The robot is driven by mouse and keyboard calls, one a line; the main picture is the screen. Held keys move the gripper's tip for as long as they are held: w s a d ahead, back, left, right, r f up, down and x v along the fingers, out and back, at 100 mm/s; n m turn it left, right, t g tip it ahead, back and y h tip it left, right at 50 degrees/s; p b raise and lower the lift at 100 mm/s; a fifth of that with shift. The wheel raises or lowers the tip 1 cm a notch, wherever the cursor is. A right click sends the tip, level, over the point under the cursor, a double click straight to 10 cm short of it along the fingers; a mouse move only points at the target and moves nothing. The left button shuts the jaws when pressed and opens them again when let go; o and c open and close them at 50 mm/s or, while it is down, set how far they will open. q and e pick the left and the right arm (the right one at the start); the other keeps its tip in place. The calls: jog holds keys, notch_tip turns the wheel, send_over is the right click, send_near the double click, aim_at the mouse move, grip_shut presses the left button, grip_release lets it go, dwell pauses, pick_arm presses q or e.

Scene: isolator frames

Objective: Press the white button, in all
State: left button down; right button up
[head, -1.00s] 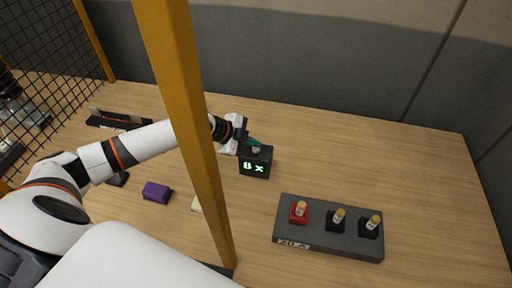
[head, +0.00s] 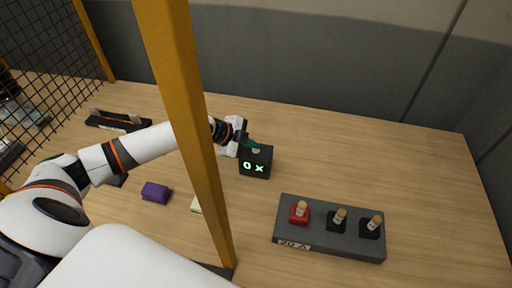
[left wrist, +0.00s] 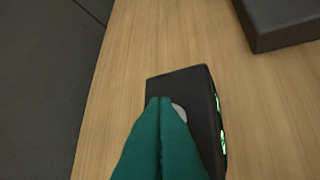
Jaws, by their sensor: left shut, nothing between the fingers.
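A black box (head: 257,170) stands on the wooden table. Its front display shows green characters that read "0 x". The white button (head: 256,150) is on top of the box. In the left wrist view the button (left wrist: 180,113) shows only in part, behind the fingertips. My left gripper (head: 254,143) has teal fingers, shut and empty, with their tips right at the button. I cannot tell whether they touch it. In the left wrist view the shut fingers (left wrist: 160,103) lie over the box top (left wrist: 190,85). My right gripper is not in view.
A dark grey block (head: 330,244) with a red and two black holders stands at the front right. A purple block (head: 156,192) lies at the left. A yellow post (head: 185,110) crosses the head view in front of my arm. The table is clear at the right.

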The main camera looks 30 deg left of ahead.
pick_arm(q)
jog(key=shift+r, duration=0.1)
jog(key=shift+r+p, duration=0.7)
jog(key=shift+r, duration=0.15)
notch_tip(320, 180, up, 5)
jog(key=p, duration=0.4)
dwell(0.8)
